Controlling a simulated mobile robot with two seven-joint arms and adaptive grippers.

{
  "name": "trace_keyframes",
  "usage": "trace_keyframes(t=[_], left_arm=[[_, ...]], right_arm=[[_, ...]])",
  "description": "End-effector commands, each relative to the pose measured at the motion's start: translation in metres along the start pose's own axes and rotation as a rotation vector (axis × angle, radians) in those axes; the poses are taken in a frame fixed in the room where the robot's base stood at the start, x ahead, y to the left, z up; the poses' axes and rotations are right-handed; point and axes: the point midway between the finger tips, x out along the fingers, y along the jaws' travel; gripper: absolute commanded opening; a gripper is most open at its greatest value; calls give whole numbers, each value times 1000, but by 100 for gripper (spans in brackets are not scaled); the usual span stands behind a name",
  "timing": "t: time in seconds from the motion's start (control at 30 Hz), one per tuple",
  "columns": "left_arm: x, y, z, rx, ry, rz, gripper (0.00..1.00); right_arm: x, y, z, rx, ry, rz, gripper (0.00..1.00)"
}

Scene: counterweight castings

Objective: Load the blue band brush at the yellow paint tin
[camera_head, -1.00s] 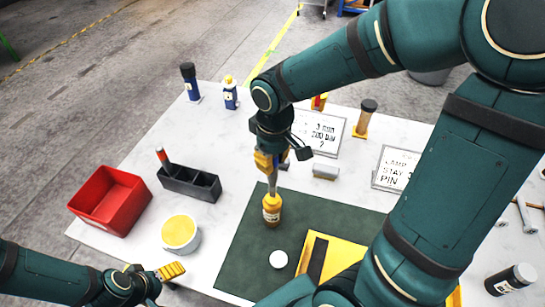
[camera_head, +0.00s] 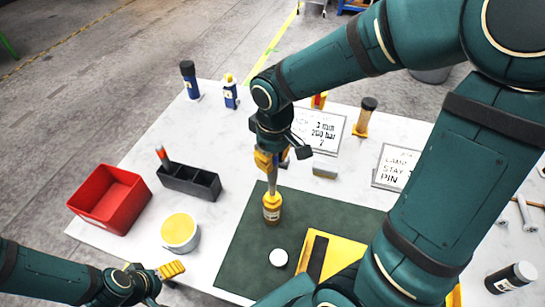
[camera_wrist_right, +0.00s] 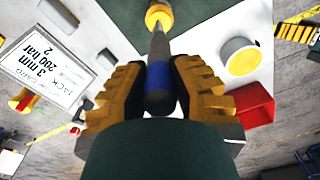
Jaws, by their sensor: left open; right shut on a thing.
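My right gripper (camera_head: 272,160) is shut on the brush handle. In the right wrist view the brush's blue band (camera_wrist_right: 160,88) sits between the two ribbed yellow fingers (camera_wrist_right: 158,92). My left gripper (camera_head: 168,272) is open and empty near the table's front left.
A red bin (camera_head: 110,200) and a black compartment holder (camera_head: 188,182) with a red-tipped item stand at the left. A white round lid (camera_head: 278,258) and a yellow plate (camera_head: 340,256) lie on the mat. Signs and bottles stand at the back.

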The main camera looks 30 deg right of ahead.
Motion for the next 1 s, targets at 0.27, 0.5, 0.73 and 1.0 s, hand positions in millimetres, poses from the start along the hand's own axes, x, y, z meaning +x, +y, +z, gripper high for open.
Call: trace_keyframes(t=[0.27,0.5,0.73,1.0], left_arm=[[3,-1,0,0,0,0,86],[5,-2,1,0,0,0,86],[5,-2,1,0,0,0,86],[6,-2,1,0,0,0,86]], right_arm=[[4,0,0,0,0,0,0],[6,0,0,0,0,0,0],[6,0,0,0,0,0,0],[7,0,0,0,0,0,0]])
